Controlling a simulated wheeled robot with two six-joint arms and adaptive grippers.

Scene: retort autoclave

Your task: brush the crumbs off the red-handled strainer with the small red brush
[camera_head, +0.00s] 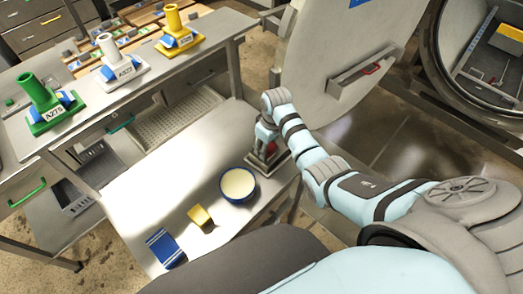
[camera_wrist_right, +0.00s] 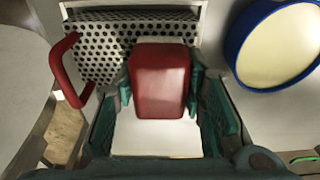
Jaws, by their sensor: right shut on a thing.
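My right gripper (camera_head: 264,143) is over the far right edge of the steel table. In the right wrist view, its fingers (camera_wrist_right: 160,90) are shut on the small red brush (camera_wrist_right: 160,78), one finger on each side of the red block. Only a bit of the red brush (camera_head: 271,149) shows in the head view. The perforated strainer (camera_wrist_right: 92,48) lies under and behind the brush, with its red handle (camera_wrist_right: 68,72) at the left. Whether the bristles touch it, I cannot tell. I cannot tell crumbs from the dark holes. My left gripper is not in view.
A blue-rimmed bowl (camera_head: 238,198) stands close to the strainer. A yellow block (camera_head: 200,216) and a blue striped cloth (camera_head: 163,247) lie nearer. Green, white and yellow stands (camera_head: 48,104) line the shelf at left. A large open door (camera_head: 340,50) rises beyond my arm.

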